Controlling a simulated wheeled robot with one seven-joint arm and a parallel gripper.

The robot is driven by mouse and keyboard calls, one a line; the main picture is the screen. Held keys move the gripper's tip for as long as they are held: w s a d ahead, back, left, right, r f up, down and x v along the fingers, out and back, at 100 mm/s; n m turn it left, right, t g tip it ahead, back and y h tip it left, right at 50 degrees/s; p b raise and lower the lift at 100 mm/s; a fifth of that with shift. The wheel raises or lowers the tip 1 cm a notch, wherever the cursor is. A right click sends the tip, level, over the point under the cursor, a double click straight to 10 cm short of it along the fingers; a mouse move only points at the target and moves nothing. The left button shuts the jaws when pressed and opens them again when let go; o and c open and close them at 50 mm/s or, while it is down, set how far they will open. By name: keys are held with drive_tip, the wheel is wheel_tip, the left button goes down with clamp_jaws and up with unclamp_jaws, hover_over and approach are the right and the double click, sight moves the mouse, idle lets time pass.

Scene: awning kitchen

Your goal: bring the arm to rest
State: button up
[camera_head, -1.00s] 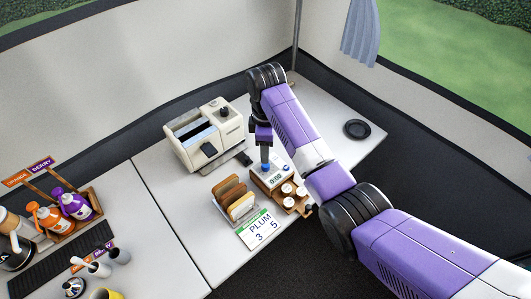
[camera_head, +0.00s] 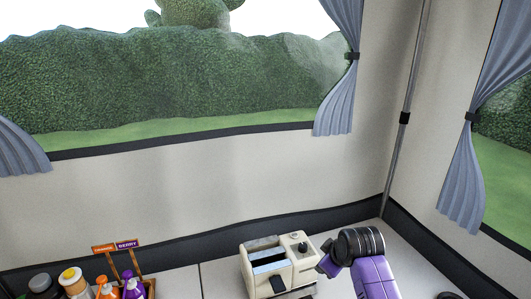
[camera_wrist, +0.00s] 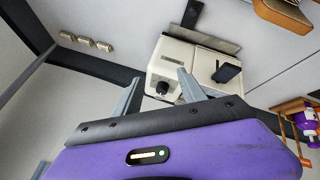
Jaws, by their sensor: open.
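My arm (camera_head: 372,272) shows at the bottom of the head view, right of the cream toaster (camera_head: 262,282), its black joint and purple links bent near the counter. My gripper (camera_wrist: 160,76) is in the wrist view, its two grey fingers spread apart with nothing between them. The toaster (camera_wrist: 208,60) lies beyond the fingers in that view, with its dark knob and lever facing me. I cannot tell whether the fingers touch it. The fingers are hidden in the head view.
Orange and purple bottles (camera_head: 133,289) stand in a wooden rack at the lower left, under orange and berry signs (camera_head: 115,246). A purple bottle (camera_wrist: 308,122) shows at the wrist view's right edge. A wooden item (camera_wrist: 284,14) is at its top right. Tent walls stand behind the counter.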

drive_tip(key=s+d+r+m+t+b, duration=0.1)
drive_tip(key=s+m+t, duration=0.3)
drive_tip(key=s, duration=2.3)
drive_tip(key=s+r+m+t+b, duration=0.2)
drive_tip(key=s+m+t+b, duration=0.1)
drive_tip(key=s, duration=2.4)
drive_tip(key=shift+d+r+m+t+h, duration=0.3)
drive_tip(key=shift+m+t, duration=0.2)
drive_tip(key=shift+m, duration=0.5)
